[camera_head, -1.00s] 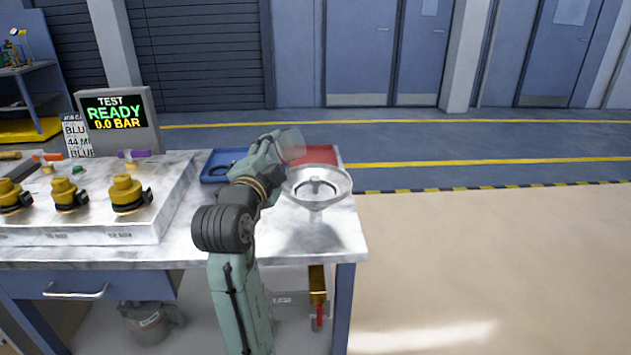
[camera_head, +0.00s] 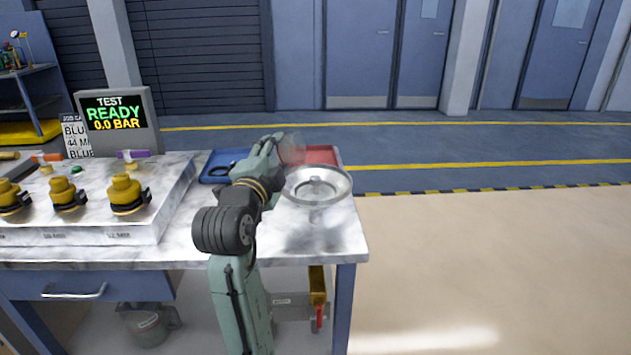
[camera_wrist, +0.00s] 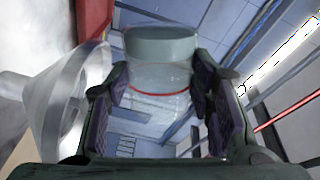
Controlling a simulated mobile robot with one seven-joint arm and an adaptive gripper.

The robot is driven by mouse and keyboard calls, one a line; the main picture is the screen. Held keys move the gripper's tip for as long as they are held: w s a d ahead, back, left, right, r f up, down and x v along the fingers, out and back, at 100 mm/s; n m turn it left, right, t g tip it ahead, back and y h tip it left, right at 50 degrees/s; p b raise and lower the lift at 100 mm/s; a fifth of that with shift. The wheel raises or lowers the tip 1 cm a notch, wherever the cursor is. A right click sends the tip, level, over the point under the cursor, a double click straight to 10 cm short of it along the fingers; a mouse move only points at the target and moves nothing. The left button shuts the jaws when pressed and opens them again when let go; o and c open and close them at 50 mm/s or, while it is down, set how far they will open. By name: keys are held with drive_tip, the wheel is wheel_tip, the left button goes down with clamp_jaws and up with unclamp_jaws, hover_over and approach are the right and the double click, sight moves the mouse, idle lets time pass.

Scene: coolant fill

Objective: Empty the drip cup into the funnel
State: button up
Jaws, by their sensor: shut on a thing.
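The drip cup (camera_head: 291,150) is a clear, see-through cup held up behind the funnel's left rim in the head view. In the wrist view the cup (camera_wrist: 160,76) shows a thin red line around it and a grey-green end or layer. I cannot tell how much liquid it holds. My gripper (camera_wrist: 162,92) is shut on its sides; in the head view my gripper (camera_head: 276,150) is partly hidden by my wrist. The funnel (camera_head: 318,184) is wide and pale and stands near the bench's right end. The funnel (camera_wrist: 72,97) is at left in the wrist view.
A red tray (camera_head: 322,155) and a blue tray (camera_head: 216,166) lie at the back of the bench (camera_head: 335,235). Yellow-capped fittings (camera_head: 127,193) stand on a block at left, before a screen (camera_head: 116,112) reading READY. The floor at right is clear.

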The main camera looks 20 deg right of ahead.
drive_tip(key=shift+s+d+r+m, duration=0.4)
drive_tip(key=shift+d+m, duration=0.15)
drive_tip(key=shift+m, duration=0.25)
idle(0.4)
drive_tip(key=shift+s+d+f+m+b, duration=0.15)
drive_tip(key=shift+f+m+b, duration=0.25)
drive_tip(key=shift+m+b, duration=0.55)
idle(0.5)
